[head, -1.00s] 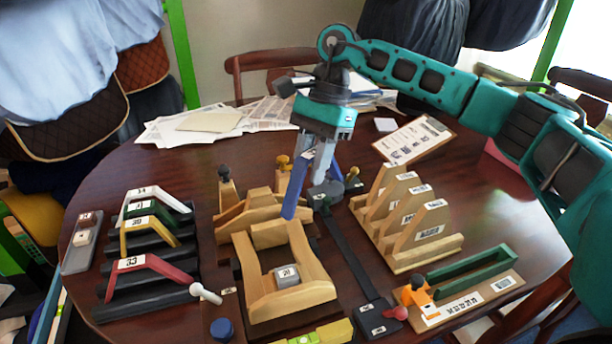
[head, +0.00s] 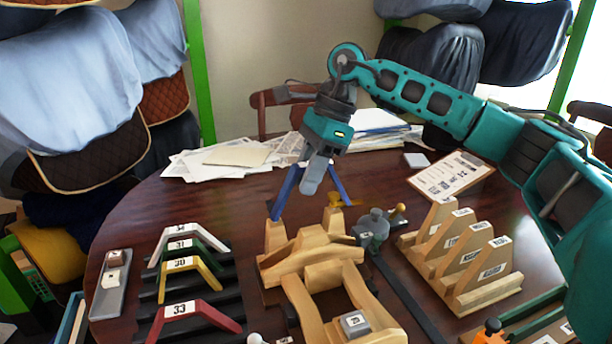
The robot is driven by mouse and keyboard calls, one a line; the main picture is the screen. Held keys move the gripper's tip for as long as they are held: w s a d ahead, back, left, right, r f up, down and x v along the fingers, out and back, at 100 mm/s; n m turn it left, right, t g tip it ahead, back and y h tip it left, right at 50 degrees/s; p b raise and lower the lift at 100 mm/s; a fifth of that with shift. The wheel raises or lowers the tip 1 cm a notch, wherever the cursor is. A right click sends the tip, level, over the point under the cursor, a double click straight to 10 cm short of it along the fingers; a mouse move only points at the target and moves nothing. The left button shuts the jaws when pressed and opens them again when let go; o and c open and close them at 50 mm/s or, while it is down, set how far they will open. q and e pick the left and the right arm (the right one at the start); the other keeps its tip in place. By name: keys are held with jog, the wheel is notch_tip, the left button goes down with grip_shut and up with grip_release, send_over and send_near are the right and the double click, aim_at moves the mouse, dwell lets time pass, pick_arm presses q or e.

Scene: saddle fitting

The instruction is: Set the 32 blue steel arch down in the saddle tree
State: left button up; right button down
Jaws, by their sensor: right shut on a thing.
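My right gripper (head: 312,180) is shut on the blue steel arch (head: 286,194). It grips the arch near its top, and the arch's two legs spread downward on either side of the fingers. The crown is largely hidden by the gripper. The wooden saddle tree (head: 310,262) stands on the table below and nearer to me, with a small grey block (head: 354,323) on its near part. The arch's left leg ends close above the tree's far left post in the picture; I cannot tell whether they touch. My left gripper is not in view.
At left, a dark rack (head: 215,287) holds white, green, yellow and red arches, numbered 34, 31, 30 and 33. A wooden slotted stand (head: 462,262) is at right. A grey clamp-like fitting (head: 373,228) stands beside the tree. Papers (head: 225,158) lie at the back.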

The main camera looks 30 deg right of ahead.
aim_at(303, 233)
notch_tip(303, 233, down, 3)
jog(key=b, duration=0.2)
jog(key=shift+s+f+b, duration=0.1)
jog(key=shift+f+b, duration=0.05)
jog(key=shift+b, duration=0.15)
notch_tip(303, 233, down, 3)
jog(key=b, duration=0.3)
jog(key=shift+f, duration=0.1)
jog(key=shift+r+p, duration=0.25)
jog(key=shift+p, duration=0.1)
jog(key=shift+f, duration=0.1)
jog(key=shift+f, duration=0.1)
jog(key=shift+s+f+b, duration=0.1)
jog(key=shift+f+b, duration=0.55)
jog(key=shift+f, duration=0.55)
jog(key=shift+f, duration=0.1)
dwell(0.3)
jog(key=shift+s+f, duration=0.1)
jog(key=shift+f, duration=0.05)
